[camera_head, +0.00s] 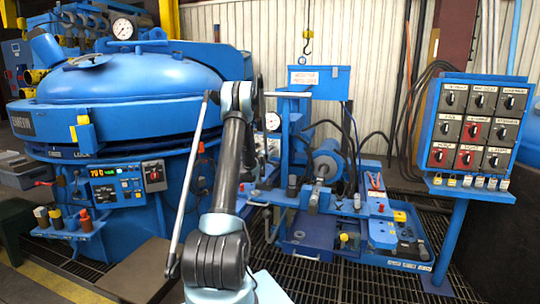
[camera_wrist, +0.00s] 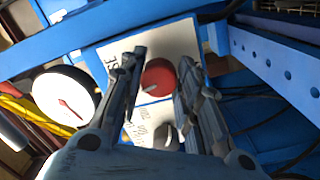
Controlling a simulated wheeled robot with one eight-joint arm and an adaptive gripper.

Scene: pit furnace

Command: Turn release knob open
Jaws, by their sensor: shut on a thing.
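The red round knob (camera_wrist: 158,77) sits on a white label plate (camera_wrist: 170,42) in the wrist view, with a pale mark on its face. The letters "SE" show on the plate to its left; the rest of that word is hidden by a finger. My gripper (camera_wrist: 162,58) has one finger on each side of the knob and is shut on it. A second, grey knob (camera_wrist: 166,136) lies just below the red one, partly between the fingers. In the head view my arm hides the gripper and the knob.
A white dial gauge (camera_wrist: 66,98) and yellow hoses stand left of the gripper, and a blue perforated beam (camera_wrist: 275,60) right of it. The head view shows the blue furnace (camera_head: 130,85), a pump skid (camera_head: 325,165) and a switch panel (camera_head: 478,125).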

